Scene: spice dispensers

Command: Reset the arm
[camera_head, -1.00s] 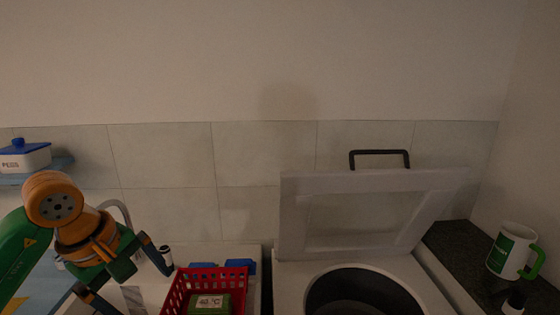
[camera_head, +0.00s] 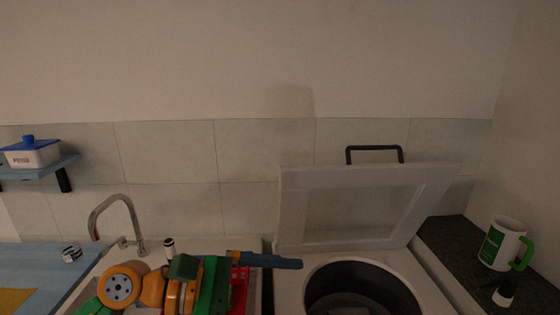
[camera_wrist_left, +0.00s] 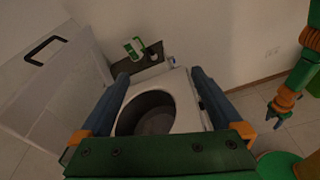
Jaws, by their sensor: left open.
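My left arm, green and orange, comes in low from the left in the head view. My left gripper (camera_head: 270,261) points right, with a dark blue finger reaching towards the white top-opening machine; the other finger is hard to make out there. In the left wrist view my left gripper (camera_wrist_left: 160,75) is open, its two blue fingers wide apart with nothing between them. The machine's round opening shows beyond and between the fingers. My right arm, green and orange, shows at the right edge of the wrist view; its gripper (camera_wrist_left: 279,112) is too small to judge.
The machine (camera_head: 425,285) has its lid (camera_head: 295,215) raised. A red basket (camera_head: 240,285) is partly hidden behind my left gripper. A tap (camera_head: 128,210) and shelf (camera_head: 68,162) are left.

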